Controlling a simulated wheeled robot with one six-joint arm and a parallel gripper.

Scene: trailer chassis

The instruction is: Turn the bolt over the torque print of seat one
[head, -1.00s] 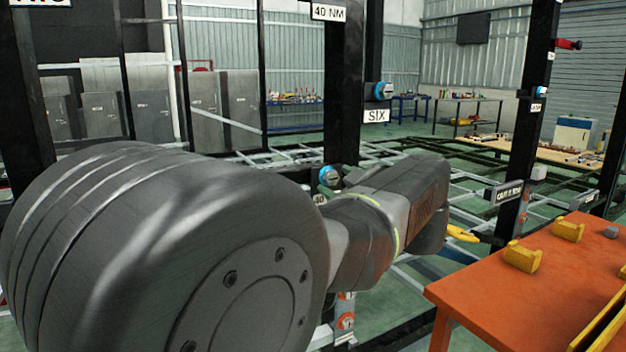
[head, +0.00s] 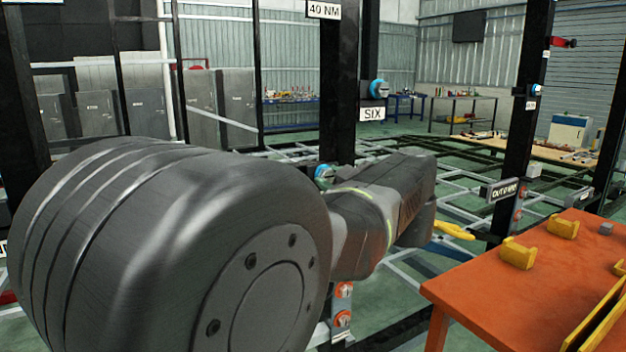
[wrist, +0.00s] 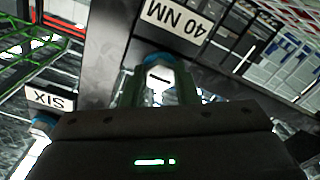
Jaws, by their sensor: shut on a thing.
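In the wrist view, which is turned upside down, my gripper (wrist: 157,92) is shut on a bolt (wrist: 158,76) with a pale slotted face and a blue collar. A finger lies on each side of it. A white "40 NM" print (wrist: 176,24) is on the dark post beside this bolt. In the head view, my gripper's fingers are hidden behind my own arm. A blue-collared bolt (head: 325,174) shows just above my arm there. I cannot tell whether it is the held one.
An orange table (head: 540,290) with yellow holders (head: 518,253) stands at the right. Pale frame rails (head: 470,180) cross the floor behind.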

